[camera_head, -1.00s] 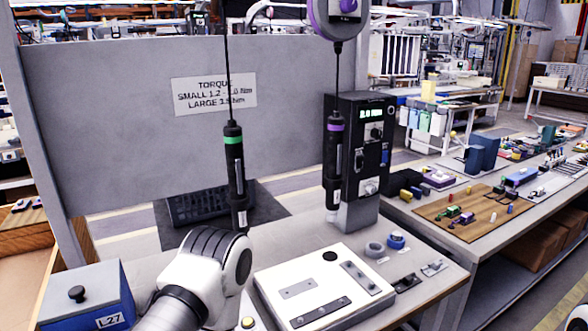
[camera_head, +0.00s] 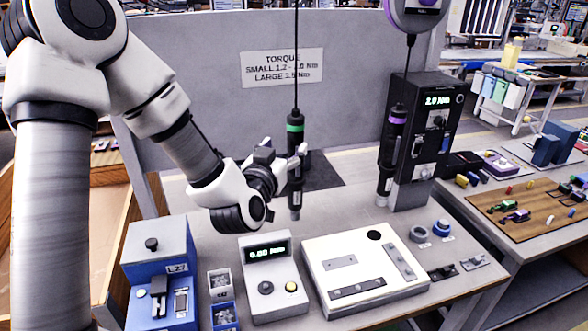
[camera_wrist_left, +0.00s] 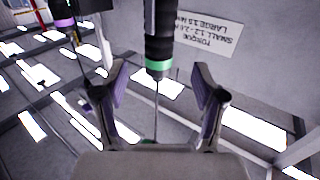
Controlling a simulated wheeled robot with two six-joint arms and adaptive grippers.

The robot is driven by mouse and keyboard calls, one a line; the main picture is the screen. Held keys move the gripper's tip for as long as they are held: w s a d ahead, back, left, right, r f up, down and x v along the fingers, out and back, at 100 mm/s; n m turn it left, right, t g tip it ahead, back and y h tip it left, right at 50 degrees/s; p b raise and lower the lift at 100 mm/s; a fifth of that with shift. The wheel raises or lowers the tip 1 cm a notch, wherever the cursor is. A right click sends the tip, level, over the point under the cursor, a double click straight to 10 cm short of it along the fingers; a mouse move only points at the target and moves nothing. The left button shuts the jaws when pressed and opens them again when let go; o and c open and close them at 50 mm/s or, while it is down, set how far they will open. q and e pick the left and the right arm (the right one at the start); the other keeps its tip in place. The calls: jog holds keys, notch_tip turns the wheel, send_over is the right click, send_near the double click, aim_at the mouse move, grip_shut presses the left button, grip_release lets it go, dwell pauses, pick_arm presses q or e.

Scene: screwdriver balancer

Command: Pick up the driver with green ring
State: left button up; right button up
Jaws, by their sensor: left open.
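The driver with the green ring (camera_head: 295,127) is black and hangs upright on a cable in front of the grey panel. My left gripper (camera_head: 285,156) is at its body, just below the ring, and partly covers it. In the left wrist view the driver (camera_wrist_left: 159,42) stands between the two spread fingers of my left gripper (camera_wrist_left: 160,80), with a gap on both sides. The gripper is open. The driver with the purple ring (camera_head: 391,150) hangs to the right, beside a black controller. My right gripper is not in view.
The black controller (camera_head: 424,135) stands at the right of the bench. A white fixture plate (camera_head: 345,262), a torque meter (camera_head: 268,285) and a blue box (camera_head: 155,245) lie in front. A grey panel (camera_head: 200,80) with a torque sign stands behind.

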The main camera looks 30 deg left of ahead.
aim_at(293, 136)
pick_arm(q)
jog(key=p+x, duration=0.4)
jog(key=x, duration=0.3)
jog(key=shift+w+r, duration=0.15)
jog(key=shift+w, duration=0.15)
jog(key=shift+w+a, duration=0.1)
jog(key=shift+w, duration=0.15)
jog(key=shift+s, duration=0.1)
grip_shut()
